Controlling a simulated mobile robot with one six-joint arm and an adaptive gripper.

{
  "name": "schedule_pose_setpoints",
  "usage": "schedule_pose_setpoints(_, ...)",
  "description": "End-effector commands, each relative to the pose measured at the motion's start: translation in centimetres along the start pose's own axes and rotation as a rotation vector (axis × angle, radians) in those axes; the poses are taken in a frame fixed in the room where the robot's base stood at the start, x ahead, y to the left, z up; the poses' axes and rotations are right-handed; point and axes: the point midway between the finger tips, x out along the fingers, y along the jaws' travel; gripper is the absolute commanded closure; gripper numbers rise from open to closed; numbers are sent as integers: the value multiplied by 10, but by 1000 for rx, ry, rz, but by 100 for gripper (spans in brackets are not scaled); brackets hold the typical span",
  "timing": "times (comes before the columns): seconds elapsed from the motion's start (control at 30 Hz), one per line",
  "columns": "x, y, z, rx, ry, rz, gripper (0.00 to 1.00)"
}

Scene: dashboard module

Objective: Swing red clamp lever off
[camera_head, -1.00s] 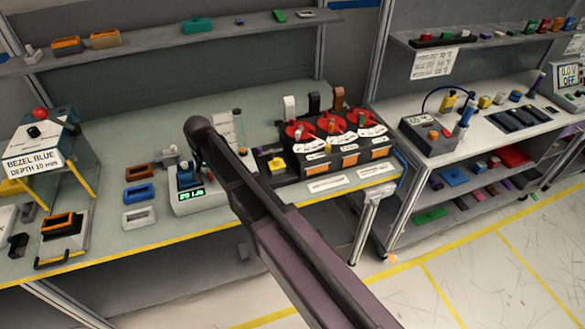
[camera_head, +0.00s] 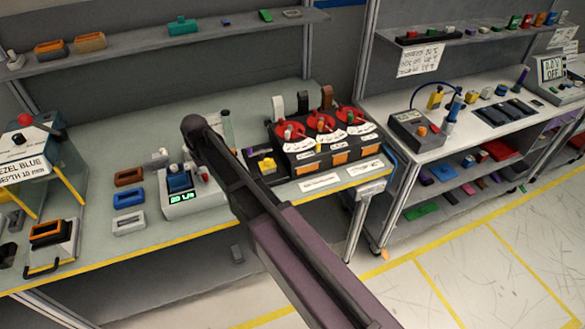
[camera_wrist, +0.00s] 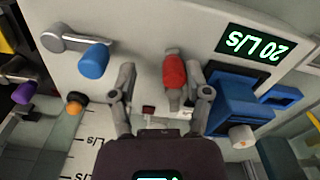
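The red clamp lever (camera_wrist: 174,72) is on a pale fixture in the wrist view, its red grip at the end of a grey metal body. My gripper (camera_wrist: 160,82) is open, with one finger on each side of the lever and gaps visible. A lit display (camera_wrist: 256,46) reading 20 L/s is right of the lever. A blue block (camera_wrist: 240,105) sits to the lower right, beside the right finger. The fixture (camera_head: 182,208) with its green display shows in the head view.
A blue knob (camera_wrist: 93,60) on a grey lever stands left of my left finger. An orange-tipped part (camera_wrist: 75,102) and a purple one (camera_wrist: 22,92) lie farther left. In the head view, coloured bezels (camera_head: 129,198) stand left of the fixture and a red-disc unit (camera_head: 322,148) right.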

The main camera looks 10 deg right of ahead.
Motion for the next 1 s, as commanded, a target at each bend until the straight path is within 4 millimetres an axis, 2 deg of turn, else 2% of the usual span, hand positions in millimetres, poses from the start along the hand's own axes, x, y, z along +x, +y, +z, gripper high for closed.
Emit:
schedule_pose_setpoints(0.23,0,7,-3,-150,0,1,39)
schedule_pose_setpoints(0.3,-11,6,-3,-150,0,0,39)
schedule_pose_setpoints(1.0,-68,6,-3,-147,0,0,39)
